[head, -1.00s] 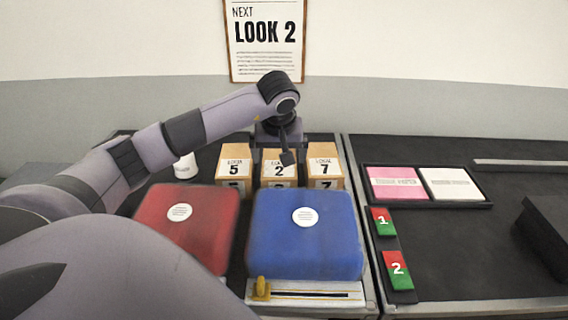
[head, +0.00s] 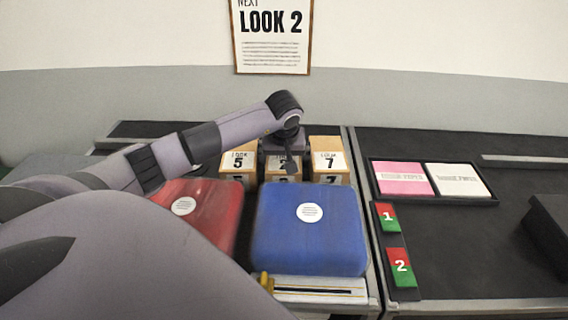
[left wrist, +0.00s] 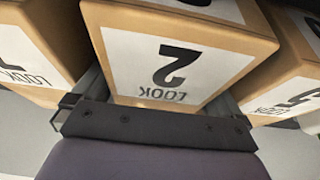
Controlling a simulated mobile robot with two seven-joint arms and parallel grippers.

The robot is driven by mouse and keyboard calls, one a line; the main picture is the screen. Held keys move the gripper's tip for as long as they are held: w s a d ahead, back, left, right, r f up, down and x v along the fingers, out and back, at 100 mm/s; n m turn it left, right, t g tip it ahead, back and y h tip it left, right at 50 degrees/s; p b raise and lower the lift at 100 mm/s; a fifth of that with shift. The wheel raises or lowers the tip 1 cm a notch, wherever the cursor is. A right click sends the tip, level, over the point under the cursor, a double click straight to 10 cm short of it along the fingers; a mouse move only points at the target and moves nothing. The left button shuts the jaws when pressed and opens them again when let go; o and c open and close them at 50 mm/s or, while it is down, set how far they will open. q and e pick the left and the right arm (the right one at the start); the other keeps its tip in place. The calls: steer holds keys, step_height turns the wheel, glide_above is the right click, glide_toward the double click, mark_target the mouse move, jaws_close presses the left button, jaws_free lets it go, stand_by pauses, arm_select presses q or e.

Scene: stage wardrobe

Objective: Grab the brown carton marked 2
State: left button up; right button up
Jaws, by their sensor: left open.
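The brown carton marked 2 (head: 284,179) stands in the middle of a row of three, mostly hidden behind my left gripper in the head view. In the left wrist view the carton (left wrist: 180,45) fills the middle, its LOOK 2 label upside down. My left gripper (head: 287,158) is open. In the left wrist view, dark finger parts show at the left and right sides of the carton; I cannot tell whether they touch it. My right gripper is not in view.
The carton marked 5 (head: 239,162) and the carton marked 7 (head: 328,160) stand close on either side. A red case (head: 208,212) and a blue case (head: 309,235) lie in front. A tray (head: 432,201) with pink and white items lies at right.

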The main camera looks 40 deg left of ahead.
arm_select(q)
steer(key=shift+c, duration=0.3)
steer(key=c, duration=0.8)
steer(key=shift+r, duration=0.1)
